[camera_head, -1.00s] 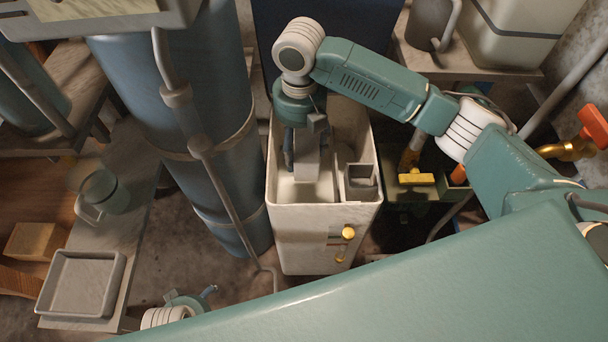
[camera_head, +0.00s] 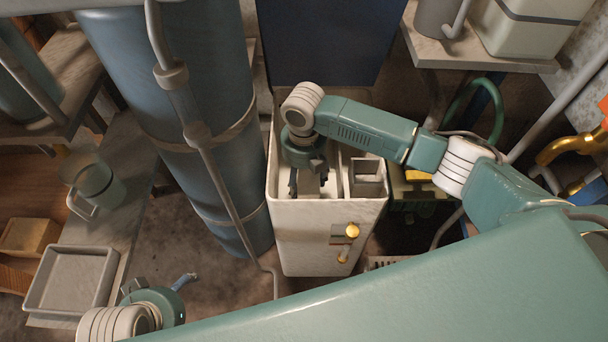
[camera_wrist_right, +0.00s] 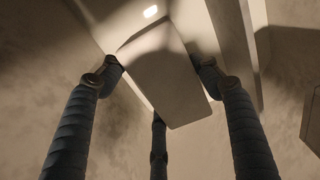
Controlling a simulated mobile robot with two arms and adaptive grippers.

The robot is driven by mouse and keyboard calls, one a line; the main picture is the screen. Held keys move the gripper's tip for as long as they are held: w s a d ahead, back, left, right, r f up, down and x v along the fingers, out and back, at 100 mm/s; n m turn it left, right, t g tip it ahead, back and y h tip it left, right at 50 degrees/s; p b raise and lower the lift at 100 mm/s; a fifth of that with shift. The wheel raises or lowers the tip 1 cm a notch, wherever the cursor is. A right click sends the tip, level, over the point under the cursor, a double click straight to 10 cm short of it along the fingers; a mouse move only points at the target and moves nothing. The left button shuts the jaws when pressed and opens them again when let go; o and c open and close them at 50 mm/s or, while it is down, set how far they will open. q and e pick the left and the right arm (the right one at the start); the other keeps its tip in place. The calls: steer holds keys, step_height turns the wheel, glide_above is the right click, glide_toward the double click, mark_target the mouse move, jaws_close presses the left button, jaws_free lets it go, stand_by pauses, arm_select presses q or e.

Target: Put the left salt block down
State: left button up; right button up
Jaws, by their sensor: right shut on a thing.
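A pale, box-shaped salt block (camera_wrist_right: 165,68) sits between the dark ribbed fingers of my right gripper in the right wrist view. My right gripper (camera_head: 308,187) points down inside the open white tank (camera_head: 330,214) and is shut on the block. In the head view the block (camera_head: 309,183) is mostly hidden under the wrist. I cannot tell whether its lower end touches the tank floor. My left gripper (camera_head: 184,281) shows only in part at the lower left, away from the tank, and its fingers are not clear.
A small square compartment (camera_head: 367,178) fills the tank's right side, behind a thin divider. A tall blue cylinder (camera_head: 215,130) stands close on the left. A brass knob (camera_head: 352,230) juts from the tank's front. A grey tray (camera_head: 70,280) lies at the lower left.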

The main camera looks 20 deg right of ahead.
mark_target(304, 176)
step_height(304, 176, down, 3)
steer(key=shift+r+b, duration=0.15)
steer(key=shift+b, duration=0.15)
arm_select(q)
steer(key=shift+s, duration=0.15)
arm_select(e)
steer(key=o, duration=1.9)
steer(key=shift+o, duration=0.2)
step_height(304, 176, up, 4)
steer(key=shift+r+p, duration=0.1)
steer(key=shift+p, duration=0.6)
arm_select(q)
steer(key=s+p+x, duration=0.1)
steer(key=x, duration=0.7)
steer(key=shift+f+g+p, duration=0.3)
steer(key=shift+f+p, duration=0.05)
arm_select(e)
step_height(304, 176, up, 8)
steer(key=shift+f, duration=0.1)
arm_select(q)
steer(key=shift+d, duration=0.1)
